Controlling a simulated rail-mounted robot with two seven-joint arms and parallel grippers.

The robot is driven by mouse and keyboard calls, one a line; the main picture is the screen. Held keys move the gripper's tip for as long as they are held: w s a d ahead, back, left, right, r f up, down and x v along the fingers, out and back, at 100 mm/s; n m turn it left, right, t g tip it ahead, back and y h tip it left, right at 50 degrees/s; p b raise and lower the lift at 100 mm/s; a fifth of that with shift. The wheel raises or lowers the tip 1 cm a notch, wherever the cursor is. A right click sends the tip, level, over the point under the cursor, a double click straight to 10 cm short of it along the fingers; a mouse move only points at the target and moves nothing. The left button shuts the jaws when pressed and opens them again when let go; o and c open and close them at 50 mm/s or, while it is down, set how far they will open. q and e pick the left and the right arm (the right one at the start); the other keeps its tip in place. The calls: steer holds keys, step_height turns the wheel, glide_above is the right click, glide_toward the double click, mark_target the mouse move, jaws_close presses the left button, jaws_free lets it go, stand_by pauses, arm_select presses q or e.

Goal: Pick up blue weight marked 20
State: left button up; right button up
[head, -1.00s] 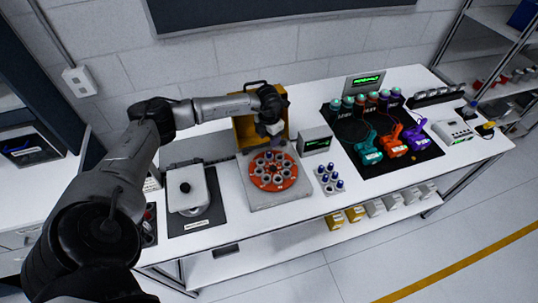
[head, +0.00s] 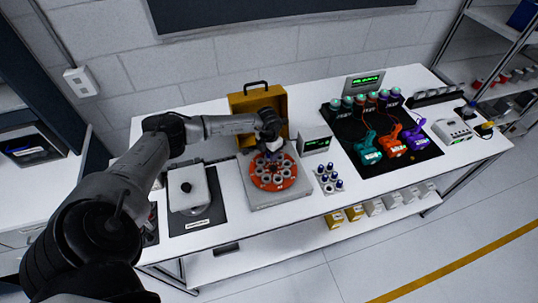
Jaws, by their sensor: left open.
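Several small weights with dark blue tops (head: 328,178) stand in a white holder right of the orange disc. Any number markings on them are too small to read, so I cannot tell which one is marked 20. My left gripper (head: 273,150) points down over the back part of the round orange disc (head: 284,184), left of the blue-topped weights. It is open. The wrist hides part of the area behind it, and I cannot tell whether the fingers touch anything. My right gripper is not in view.
A yellow case (head: 243,104) stands open behind my left gripper. A small display box (head: 315,145) stands behind the weights. A scale-like device (head: 187,197) is at left. A black mat (head: 405,165) with coloured tools lies at right. The table's front edge is clear.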

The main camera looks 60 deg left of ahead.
arm_select(q)
steer(key=shift+c, duration=0.4)
steer(key=c, duration=0.9)
jaws_close()
steer(key=shift+r, duration=0.15)
